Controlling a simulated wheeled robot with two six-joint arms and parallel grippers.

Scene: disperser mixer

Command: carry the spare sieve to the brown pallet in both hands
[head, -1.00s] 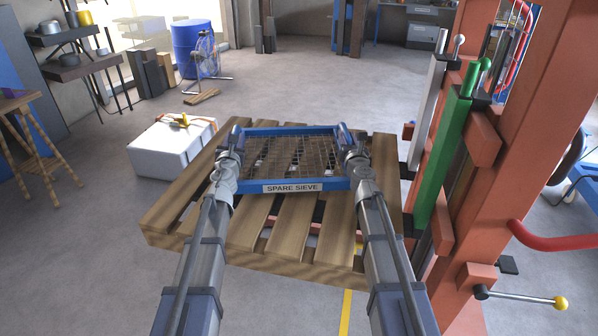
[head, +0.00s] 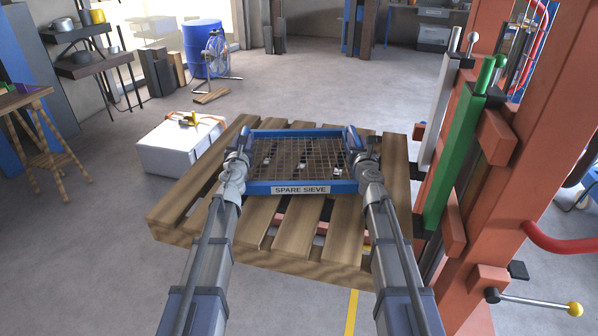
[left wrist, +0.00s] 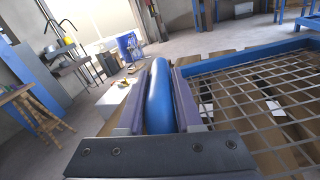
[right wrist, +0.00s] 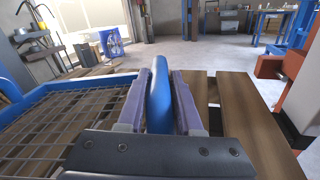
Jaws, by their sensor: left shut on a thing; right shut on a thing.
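The spare sieve (head: 301,188) is a blue rectangular frame with a wire mesh and a "SPARE SIEVE" label on its near side. It appears level over the brown pallet (head: 180,200), whose slats show through the mesh; I cannot tell whether it touches them. My left gripper (head: 240,152) is shut on the sieve's left blue handle, which also shows between the jaws in the left wrist view (left wrist: 159,95). My right gripper (head: 357,150) is shut on the right handle, seen between the jaws in the right wrist view (right wrist: 159,95).
A red-orange post (head: 530,150) with a green bar (head: 458,150) stands close on the right. A lever with a yellow knob (head: 575,309) sticks out low. A white box (head: 170,150) sits left of the pallet. Open floor lies behind, before a fan (head: 216,55) and blue drum (head: 203,45).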

